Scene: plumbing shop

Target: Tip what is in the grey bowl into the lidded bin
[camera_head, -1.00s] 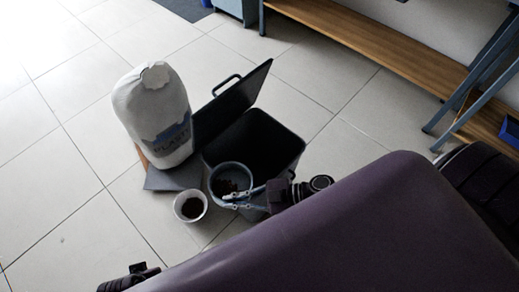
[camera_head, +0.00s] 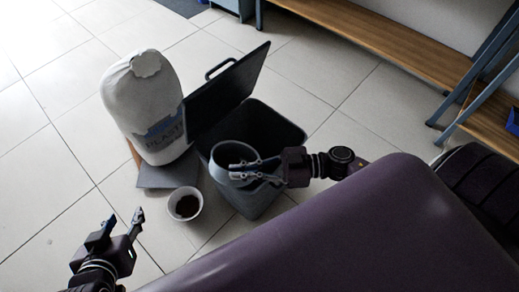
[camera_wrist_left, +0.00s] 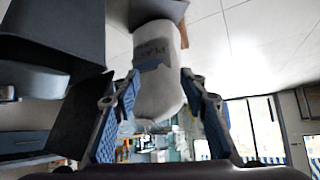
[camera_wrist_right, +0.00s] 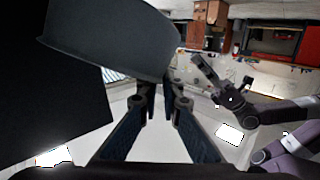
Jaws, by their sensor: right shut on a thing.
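The grey bowl (camera_head: 219,154) is in my right gripper (camera_head: 238,172), which is shut on its near rim. The bowl looks tilted and is over the near left part of the open bin (camera_head: 258,203). Its contents are hard to make out now. In the right wrist view the grey bowl (camera_wrist_right: 105,40) fills the upper left, above the fingertips. The bin's dark hinged lid (camera_head: 228,92) stands raised at its back left side. My left gripper (camera_head: 124,218) is open and empty at the lower left, over the floor.
A white sack (camera_head: 143,105) stands left of the bin, close to the lid. A small white bowl (camera_head: 173,208) with dark contents is on the floor before a flat grey piece (camera_head: 168,175). A wooden bench (camera_head: 380,47) runs along the back right. The left floor is free.

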